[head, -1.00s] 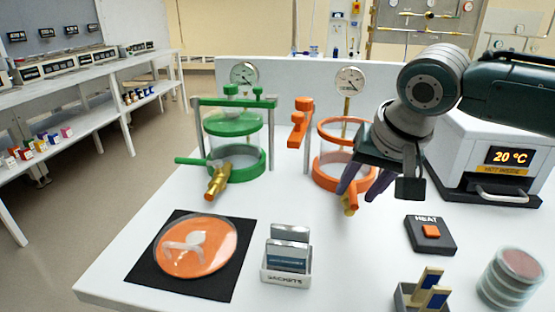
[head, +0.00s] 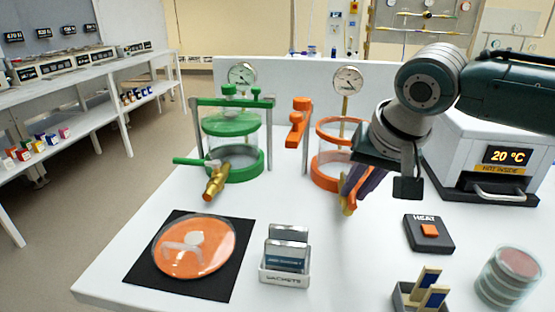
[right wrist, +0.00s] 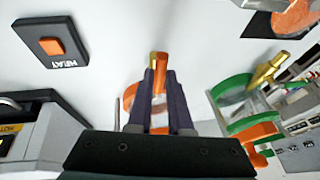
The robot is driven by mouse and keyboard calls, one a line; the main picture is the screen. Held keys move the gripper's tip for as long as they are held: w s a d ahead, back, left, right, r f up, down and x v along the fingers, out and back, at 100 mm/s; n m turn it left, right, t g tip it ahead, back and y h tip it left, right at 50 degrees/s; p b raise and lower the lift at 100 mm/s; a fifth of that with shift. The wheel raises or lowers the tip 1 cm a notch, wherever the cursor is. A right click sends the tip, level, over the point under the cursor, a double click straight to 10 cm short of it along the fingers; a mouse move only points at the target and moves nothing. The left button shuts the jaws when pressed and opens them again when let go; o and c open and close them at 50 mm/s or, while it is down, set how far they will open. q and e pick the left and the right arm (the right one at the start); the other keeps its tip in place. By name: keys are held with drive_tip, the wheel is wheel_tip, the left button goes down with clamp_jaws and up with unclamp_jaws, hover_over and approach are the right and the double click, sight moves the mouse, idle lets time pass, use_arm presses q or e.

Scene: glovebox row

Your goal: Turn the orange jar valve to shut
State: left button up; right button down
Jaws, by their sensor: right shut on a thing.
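The orange jar (head: 326,180) stands on the white bench, a clear cylinder with orange rings and a gauge behind it. Its valve (head: 347,207) sticks out at the front; a brass part and an orange handle show between my fingers. My right gripper (head: 353,192) comes from the right and is shut on the orange valve handle. In the right wrist view the handle (right wrist: 159,58) lies between the two dark fingertips, pointing away from the gripper. The fingers hide part of the valve, so its exact angle is hard to tell. My left gripper is not in view.
A green jar (head: 236,165) with its own brass valve stands left. A heater showing 20 °C (head: 497,190) stands right.

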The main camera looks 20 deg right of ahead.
idle(0.8)
drive_tip(key=shift+w+a+r+m+p, duration=0.1)
drive_tip(key=shift+a+m+p, duration=0.15)
drive_tip(key=shift+m+p, duration=0.25)
drive_tip(key=shift+w+a+f+m+g+h+p, duration=0.1)
drive_tip(key=shift+w+a+m+g+h, duration=0.3)
drive_tip(key=shift+m, duration=0.65)
drive_tip(key=shift+w+a+f+m+g+h+p, duration=0.1)
drive_tip(key=shift+w+a+m+h, duration=0.5)
drive_tip(key=shift+m, duration=0.5)
drive_tip(key=shift+w+a+m+g+h+p, duration=0.15)
drive_tip(key=shift+w+a+m+h, duration=0.35)
drive_tip(key=shift+m, duration=0.55)
drive_tip(key=shift+w+d, duration=0.1)
drive_tip(key=c, duration=0.8)
unclamp_jaws()
drive_tip(key=shift+c, duration=0.2)
